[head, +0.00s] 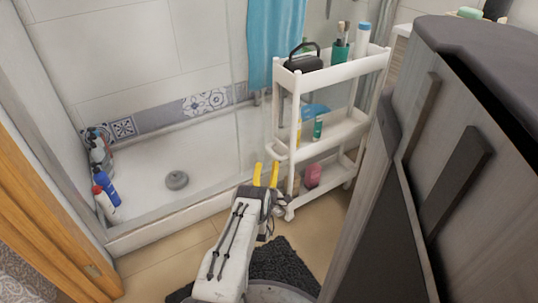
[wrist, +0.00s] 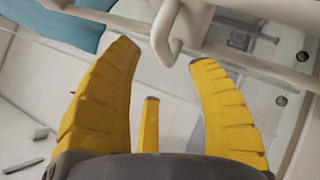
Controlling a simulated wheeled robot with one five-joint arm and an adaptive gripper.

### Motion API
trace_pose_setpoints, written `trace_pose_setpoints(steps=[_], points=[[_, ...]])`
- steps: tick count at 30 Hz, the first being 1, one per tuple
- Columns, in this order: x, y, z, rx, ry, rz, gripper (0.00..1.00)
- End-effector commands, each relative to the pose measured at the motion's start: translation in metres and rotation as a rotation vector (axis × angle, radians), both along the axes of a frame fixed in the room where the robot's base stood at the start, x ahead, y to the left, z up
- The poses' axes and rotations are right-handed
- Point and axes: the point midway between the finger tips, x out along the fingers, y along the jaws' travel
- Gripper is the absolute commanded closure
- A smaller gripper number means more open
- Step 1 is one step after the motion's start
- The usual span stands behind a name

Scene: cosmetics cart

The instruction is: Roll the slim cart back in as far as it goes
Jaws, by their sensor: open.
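The slim white cart (head: 331,74) stands upright on the floor at the centre right of the head view, beside the shower. It has three tiers and a white handle (head: 281,150) on its near end. My gripper (head: 266,167) is open and empty, just in front of the cart near that handle. In the wrist view the yellow fingers of my gripper (wrist: 160,52) are spread. The curved white handle (wrist: 168,32) shows just beyond and between the fingertips. I cannot tell whether any finger touches it.
The cart carries a black bag (head: 304,62), a teal cup of brushes (head: 340,52), a green bottle (head: 317,128) and a pink item (head: 313,175). A grey cabinet (head: 470,150) stands close on the right. The shower tray (head: 165,205) is on the left, and a dark mat (head: 285,262) lies on the floor.

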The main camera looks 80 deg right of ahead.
Motion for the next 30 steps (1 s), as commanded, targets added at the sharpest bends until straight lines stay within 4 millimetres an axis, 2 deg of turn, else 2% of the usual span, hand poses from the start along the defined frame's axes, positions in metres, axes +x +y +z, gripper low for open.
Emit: trace_pose_setpoints(steps=[19, 30], points=[[-0.001, -0.050, 0.018, 0.001, -0.003, 0.002, 0.47], [-0.001, -0.059, 0.023, 0.004, -0.003, 0.001, 0.47]])
